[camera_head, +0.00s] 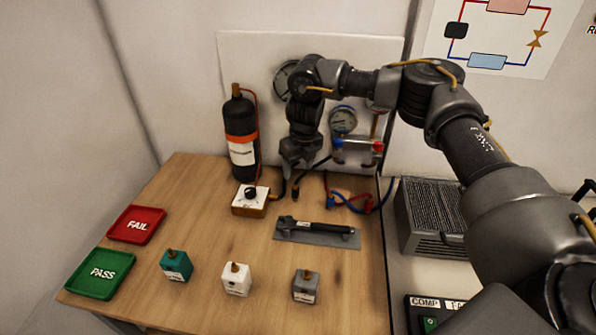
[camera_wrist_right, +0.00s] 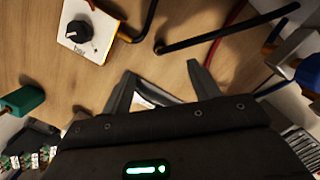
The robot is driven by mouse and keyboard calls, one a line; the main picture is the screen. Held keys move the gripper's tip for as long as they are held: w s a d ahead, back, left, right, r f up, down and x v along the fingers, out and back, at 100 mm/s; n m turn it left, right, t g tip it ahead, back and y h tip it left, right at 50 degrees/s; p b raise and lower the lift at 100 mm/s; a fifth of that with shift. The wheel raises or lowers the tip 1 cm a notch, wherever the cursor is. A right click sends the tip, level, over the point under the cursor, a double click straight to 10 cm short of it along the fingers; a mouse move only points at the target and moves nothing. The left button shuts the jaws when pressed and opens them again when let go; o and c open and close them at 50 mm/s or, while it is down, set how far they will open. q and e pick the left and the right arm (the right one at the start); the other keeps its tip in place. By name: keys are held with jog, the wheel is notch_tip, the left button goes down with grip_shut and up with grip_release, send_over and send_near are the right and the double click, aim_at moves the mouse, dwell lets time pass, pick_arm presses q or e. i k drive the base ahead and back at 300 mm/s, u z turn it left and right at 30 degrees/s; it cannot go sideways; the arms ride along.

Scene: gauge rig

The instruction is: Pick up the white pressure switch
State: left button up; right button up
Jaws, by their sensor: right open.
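The white pressure switch (camera_head: 236,281) is a small white block with a brass fitting on top. It stands upright near the front of the wooden table, between a teal block (camera_head: 176,266) and a grey block (camera_head: 306,287) of similar shape. My right gripper (camera_head: 299,168) is open, high over the back of the table and well away from the white switch. In the right wrist view the open fingers (camera_wrist_right: 158,72) show with no switch between them; I cannot pick out the white switch there. My left gripper is not in view.
A green PASS tray (camera_head: 100,273) and a red FAIL tray (camera_head: 136,225) lie at left. A black cylinder (camera_head: 241,140), a white knob box (camera_head: 250,201), also in the wrist view (camera_wrist_right: 92,32), and a grey tool plate (camera_head: 317,236) stand behind. The table between the switches is clear.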

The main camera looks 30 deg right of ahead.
aim_at(237, 279)
jog(key=k, duration=2)
